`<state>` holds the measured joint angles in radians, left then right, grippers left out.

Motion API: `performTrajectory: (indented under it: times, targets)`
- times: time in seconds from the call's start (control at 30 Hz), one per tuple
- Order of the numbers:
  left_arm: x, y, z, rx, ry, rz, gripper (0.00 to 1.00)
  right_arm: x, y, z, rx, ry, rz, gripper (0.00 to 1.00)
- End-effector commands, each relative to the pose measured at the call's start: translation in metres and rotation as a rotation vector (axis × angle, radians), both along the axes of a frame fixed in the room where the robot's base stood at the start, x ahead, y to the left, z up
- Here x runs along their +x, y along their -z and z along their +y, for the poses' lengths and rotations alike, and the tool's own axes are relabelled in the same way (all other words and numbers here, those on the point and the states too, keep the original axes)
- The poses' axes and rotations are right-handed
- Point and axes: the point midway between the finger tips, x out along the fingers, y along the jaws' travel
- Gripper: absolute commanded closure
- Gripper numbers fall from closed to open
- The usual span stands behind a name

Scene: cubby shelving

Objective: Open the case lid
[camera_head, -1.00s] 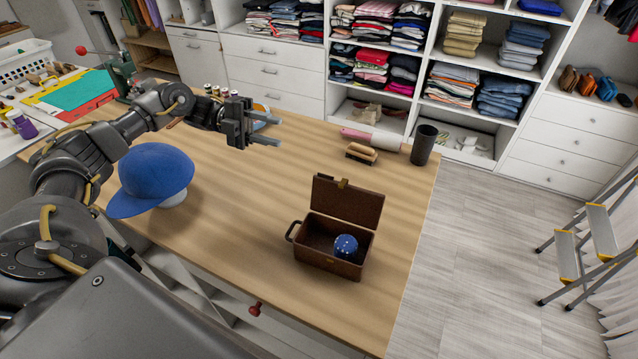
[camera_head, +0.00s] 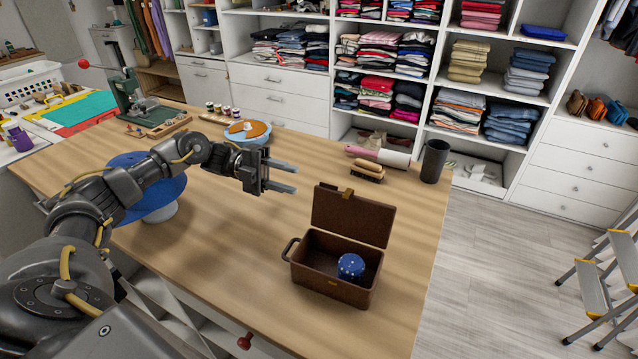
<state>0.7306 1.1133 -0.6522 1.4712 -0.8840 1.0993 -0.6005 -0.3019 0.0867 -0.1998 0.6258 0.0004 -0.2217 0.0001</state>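The brown case (camera_head: 327,283) stands on the wooden table, right of the middle of the view. Its lid (camera_head: 352,216) is raised upright at the back, with a brass-coloured latch at its top edge. A blue ball with light dots (camera_head: 351,266) lies inside the case. A dark handle sticks out at the case's left side. My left gripper (camera_head: 283,177) is above the table, up and left of the case and apart from it. Its two fingers are spread, with nothing between them. My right gripper is not in view.
A blue cap (camera_head: 153,184) on a white stand is partly behind my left arm. A brush (camera_head: 367,171), a lint roller (camera_head: 378,155) and a dark cup (camera_head: 434,161) stand at the table's back right. The table left of the case is clear.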

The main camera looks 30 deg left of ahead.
Motion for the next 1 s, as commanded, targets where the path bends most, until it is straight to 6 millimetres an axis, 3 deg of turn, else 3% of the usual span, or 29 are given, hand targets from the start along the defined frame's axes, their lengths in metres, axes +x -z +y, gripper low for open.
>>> performTrajectory:
  times: [0.1, 0.4, 0.83, 1.0]
  targets:
    - [0.002, -0.006, -0.025, -0.004, 0.005, 0.002, 0.63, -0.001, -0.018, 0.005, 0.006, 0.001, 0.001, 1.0]
    - [0.008, -0.003, -0.07, -0.002, 0.004, 0.001, 0.63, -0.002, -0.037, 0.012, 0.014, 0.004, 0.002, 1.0]
    - [0.01, 0.0, -0.08, 0.0, 0.002, 0.001, 0.63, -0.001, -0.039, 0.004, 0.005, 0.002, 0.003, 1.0]
    - [0.01, 0.0, -0.08, 0.0, 0.002, 0.001, 0.84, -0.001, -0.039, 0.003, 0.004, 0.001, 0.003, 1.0]
